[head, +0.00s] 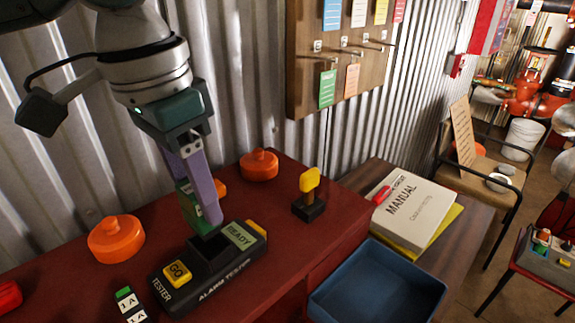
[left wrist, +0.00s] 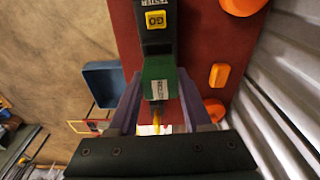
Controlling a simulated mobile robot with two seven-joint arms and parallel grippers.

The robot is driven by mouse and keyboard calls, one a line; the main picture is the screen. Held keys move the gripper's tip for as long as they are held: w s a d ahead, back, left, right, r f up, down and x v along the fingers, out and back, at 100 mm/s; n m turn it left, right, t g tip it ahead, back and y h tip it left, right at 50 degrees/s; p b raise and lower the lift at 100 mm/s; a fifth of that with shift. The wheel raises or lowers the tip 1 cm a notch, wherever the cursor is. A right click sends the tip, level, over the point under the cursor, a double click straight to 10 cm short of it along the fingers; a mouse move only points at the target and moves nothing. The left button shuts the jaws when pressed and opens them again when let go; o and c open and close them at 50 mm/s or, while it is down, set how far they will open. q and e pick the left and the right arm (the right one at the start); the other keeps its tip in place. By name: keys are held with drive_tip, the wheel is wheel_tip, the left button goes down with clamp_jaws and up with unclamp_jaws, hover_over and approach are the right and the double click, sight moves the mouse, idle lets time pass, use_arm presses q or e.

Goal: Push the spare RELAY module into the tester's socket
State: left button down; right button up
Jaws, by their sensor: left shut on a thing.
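The black tester (head: 170,284) lies on the dark red bench top, with a yellow GO button (head: 177,273), a green READY panel (head: 239,236) and a raised black socket block (head: 205,246) between them. My left gripper (head: 203,212), with purple fingers, is shut on a green module (head: 187,206) right over the socket block. The module shows in the left wrist view (left wrist: 158,72) between both fingers, with a white label whose text I cannot read. Its lower end is hidden, so I cannot tell whether it touches or enters the socket. My right gripper is not in view.
A blue tray (head: 377,287) and a manual (head: 410,207) are on the right. The corrugated wall is close behind.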

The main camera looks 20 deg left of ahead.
sight(204, 223)
use_arm(q)
drive_tip(key=shift+f, duration=2.3)
drive_tip(key=shift+c, duration=1.7)
unclamp_jaws()
drive_tip(key=shift+f, duration=0.1)
